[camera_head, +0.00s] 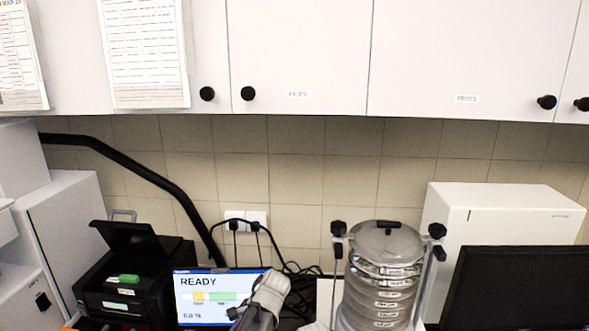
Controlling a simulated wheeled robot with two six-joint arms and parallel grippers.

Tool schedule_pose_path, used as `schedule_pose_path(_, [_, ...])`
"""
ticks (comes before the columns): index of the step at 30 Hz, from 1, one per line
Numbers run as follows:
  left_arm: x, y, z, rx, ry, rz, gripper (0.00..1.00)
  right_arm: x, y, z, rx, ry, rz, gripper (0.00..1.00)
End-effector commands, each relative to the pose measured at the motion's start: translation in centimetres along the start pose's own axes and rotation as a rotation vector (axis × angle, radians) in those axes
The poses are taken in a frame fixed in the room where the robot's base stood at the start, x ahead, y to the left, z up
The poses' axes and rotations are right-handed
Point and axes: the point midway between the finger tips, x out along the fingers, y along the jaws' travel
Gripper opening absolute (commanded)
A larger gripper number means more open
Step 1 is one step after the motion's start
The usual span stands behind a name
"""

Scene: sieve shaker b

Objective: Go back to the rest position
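A light grey jointed part, apparently a piece of one of my arms, rises from the bottom edge at the centre, in front of the lower right corner of the lit screen (218,284). I cannot tell which arm it belongs to. No gripper fingers can be made out on it. Neither of my grippers shows clearly in this view. The sieve shaker (382,278) stands right of centre, with a stack of labelled round sieves under a lid, between two rods with black knobs. Its base is cut off by the bottom edge.
White cupboards (300,55) with black knobs hang above. A black device (135,268) with a raised lid stands at the left, beside a white cabinet (70,235). A dark monitor (515,287) and a white box (500,215) are at the right. Cables lie behind the screen.

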Motion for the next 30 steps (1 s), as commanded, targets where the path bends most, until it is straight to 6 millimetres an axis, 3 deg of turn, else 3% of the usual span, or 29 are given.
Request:
schedule_pose_path(1, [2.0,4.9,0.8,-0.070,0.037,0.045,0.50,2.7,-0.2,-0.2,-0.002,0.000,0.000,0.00])
schedule_pose_path(6, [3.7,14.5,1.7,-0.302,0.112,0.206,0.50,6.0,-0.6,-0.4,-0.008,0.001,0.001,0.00])
schedule_pose_path(9, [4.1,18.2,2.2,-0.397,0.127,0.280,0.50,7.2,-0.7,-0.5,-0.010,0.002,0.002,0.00])
schedule_pose_path(12, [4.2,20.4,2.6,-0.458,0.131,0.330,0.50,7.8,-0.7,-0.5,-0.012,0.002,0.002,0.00])
schedule_pose_path(17, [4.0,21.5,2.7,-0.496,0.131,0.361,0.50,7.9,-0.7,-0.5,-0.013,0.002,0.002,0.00])
schedule_pose_path(24, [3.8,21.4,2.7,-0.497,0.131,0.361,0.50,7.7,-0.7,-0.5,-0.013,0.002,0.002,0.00])
schedule_pose_path(30, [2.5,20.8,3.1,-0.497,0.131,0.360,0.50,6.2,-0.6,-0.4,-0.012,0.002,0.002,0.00])
